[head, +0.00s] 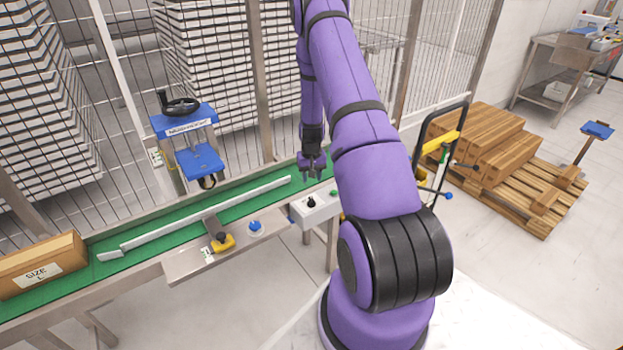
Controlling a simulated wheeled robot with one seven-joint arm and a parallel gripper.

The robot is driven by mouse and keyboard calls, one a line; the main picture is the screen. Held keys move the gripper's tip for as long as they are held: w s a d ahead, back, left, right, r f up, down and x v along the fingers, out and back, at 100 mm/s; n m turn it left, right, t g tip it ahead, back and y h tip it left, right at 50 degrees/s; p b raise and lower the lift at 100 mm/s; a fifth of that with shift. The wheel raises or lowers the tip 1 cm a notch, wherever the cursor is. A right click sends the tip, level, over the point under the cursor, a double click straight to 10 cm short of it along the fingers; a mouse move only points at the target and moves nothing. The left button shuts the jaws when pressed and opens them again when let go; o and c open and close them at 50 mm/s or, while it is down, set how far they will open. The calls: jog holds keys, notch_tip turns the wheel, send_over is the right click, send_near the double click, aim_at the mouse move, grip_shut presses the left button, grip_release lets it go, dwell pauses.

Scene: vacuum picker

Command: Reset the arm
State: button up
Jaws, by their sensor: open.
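My purple arm rises from its base at the lower right and reaches up and over, with the forearm hanging down. My gripper (312,173) points down above the right part of the green conveyor belt (75,283), close to the grey control box. Its fingers look apart, and I see nothing between them. It is small in the view, so its exact height above the belt is hard to tell.
A cardboard box (40,264) marked SIZE L sits at the belt's left end. A light rail (200,215) runs along the belt. The control box (316,208) is at the front edge. A blue press (187,135) stands behind. Boxes (490,137) lie on a pallet (545,215) at right.

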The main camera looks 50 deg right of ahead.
dwell(0.4)
jog(key=w+a+r+n+t, duration=0.1)
jog(key=a+r, duration=0.5)
jog(key=r, duration=0.6)
jog(key=w+a+r+n+t, duration=0.1)
jog(key=w+a+r, duration=0.1)
jog(key=a+r, duration=0.8)
jog(key=s+a+r+n+t, duration=0.1)
jog(key=s+a+r, duration=0.3)
jog(key=r, duration=0.5)
jog(key=s+a+r+n, duration=0.1)
jog(key=s+a+r, duration=0.25)
jog(key=r, duration=0.45)
jog(key=s+a+r+n, duration=0.1)
jog(key=s+a+r, duration=0.1)
jog(key=s+a, duration=0.2)
jog(key=s+a+r+n+t, duration=0.1)
jog(key=s+a+r, duration=0.2)
jog(key=s, duration=0.7)
jog(key=s+a+r+n+t, duration=0.1)
jog(key=s+a+r, duration=0.2)
jog(key=s, duration=0.4)
jog(key=shift+a+r, duration=0.25)
jog(key=shift+a, duration=0.65)
jog(key=shift+s, duration=0.1)
